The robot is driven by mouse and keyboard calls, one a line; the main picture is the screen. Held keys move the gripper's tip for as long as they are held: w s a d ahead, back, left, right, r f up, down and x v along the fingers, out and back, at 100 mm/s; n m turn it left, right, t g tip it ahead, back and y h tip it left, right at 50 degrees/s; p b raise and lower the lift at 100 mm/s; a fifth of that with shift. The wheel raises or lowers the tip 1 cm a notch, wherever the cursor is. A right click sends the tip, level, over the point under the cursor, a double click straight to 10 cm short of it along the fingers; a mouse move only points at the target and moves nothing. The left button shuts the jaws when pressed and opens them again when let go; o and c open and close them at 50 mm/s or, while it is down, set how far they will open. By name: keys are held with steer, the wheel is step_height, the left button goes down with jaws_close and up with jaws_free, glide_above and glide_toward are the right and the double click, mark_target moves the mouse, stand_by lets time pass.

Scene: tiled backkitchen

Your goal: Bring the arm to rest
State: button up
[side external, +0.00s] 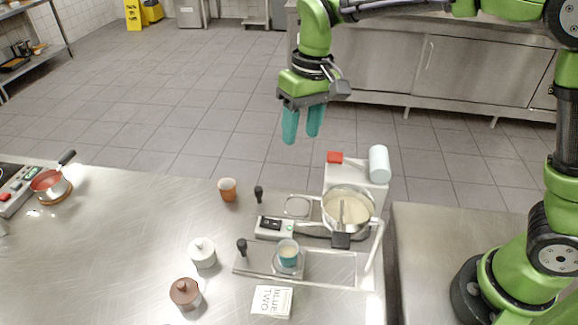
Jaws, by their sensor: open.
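My gripper (302,125) hangs high above the far edge of the steel counter (130,245), with its teal fingers pointing down. The two fingers are a little apart, with nothing between them. It is clear of all the objects on the counter. My green arm reaches in from the right side of the view.
Below and right stands a machine with a bowl of pale mix (347,207). A red pan (48,183) is far left.

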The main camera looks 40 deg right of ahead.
steer(key=s+d+r+m+t, duration=0.1)
steer(key=s+d+m+t, duration=0.1)
steer(key=s+d, duration=0.4)
steer(key=s+d+r+m+t, duration=0.1)
steer(key=s+d+t, duration=0.3)
steer(key=s, duration=0.7)
steer(key=shift+s+d+r+m+t+y, duration=0.15)
steer(key=shift+d+r+m+t+y, duration=0.2)
steer(key=shift+d+r, duration=0.7)
